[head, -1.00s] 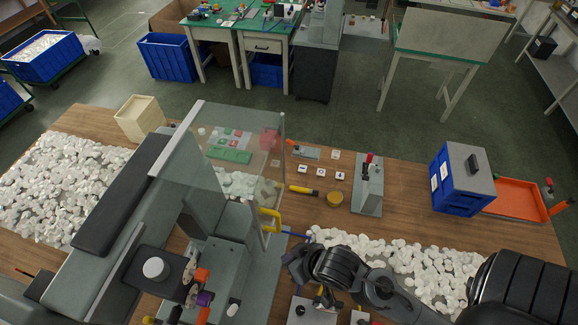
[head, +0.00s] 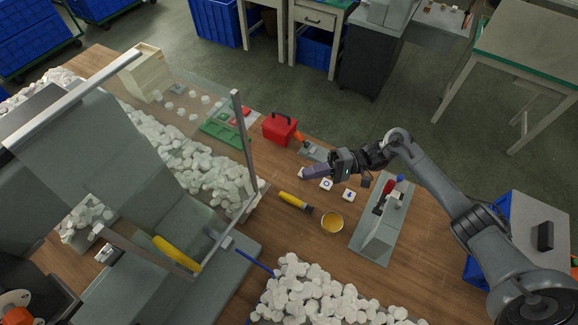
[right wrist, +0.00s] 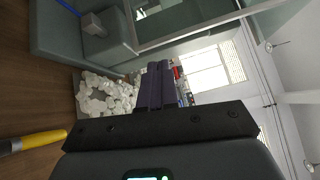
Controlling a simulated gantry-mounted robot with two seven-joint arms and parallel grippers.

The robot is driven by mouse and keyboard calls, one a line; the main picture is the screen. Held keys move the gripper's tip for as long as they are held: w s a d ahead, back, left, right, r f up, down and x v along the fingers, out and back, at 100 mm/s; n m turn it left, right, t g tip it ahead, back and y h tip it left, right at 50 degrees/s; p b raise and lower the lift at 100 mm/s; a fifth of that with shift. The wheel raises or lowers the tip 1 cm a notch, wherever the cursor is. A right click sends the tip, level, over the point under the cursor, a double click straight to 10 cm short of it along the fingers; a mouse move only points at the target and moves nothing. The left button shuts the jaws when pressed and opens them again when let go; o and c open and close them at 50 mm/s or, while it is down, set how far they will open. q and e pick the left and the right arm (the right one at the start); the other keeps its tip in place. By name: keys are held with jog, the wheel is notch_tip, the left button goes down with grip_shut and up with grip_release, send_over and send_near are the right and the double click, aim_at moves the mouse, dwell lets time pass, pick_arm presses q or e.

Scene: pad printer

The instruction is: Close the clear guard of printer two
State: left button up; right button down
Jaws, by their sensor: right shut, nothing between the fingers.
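Printer two, which I take to be the large grey machine (head: 190,230), stands at the left. Its clear guard (head: 195,85) is a see-through pane with metal rails. I cannot tell surely whether the guard is fully down. My right gripper (head: 306,173) is shut and empty above the table, right of the guard and apart from it. In the right wrist view its fingers (right wrist: 157,85) are together, with a metal rail (right wrist: 190,32) beyond. My left gripper is out of view.
White pieces (head: 320,295) lie heaped on the table. Bare table lies between tool and printer.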

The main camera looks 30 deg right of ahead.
jog(key=w+r+n+b, duration=0.2)
jog(key=w+r, duration=0.2)
jog(key=w, duration=0.1)
pick_arm(q)
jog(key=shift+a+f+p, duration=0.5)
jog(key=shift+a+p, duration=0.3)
jog(key=shift+p, duration=0.4)
pick_arm(e)
jog(key=a, duration=1.1)
jog(key=shift+w+a+t, duration=0.2)
jog(key=shift+w+t, duration=0.05)
jog(key=shift+t, duration=0.05)
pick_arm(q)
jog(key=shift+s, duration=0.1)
pick_arm(e)
jog(key=shift+f, duration=0.1)
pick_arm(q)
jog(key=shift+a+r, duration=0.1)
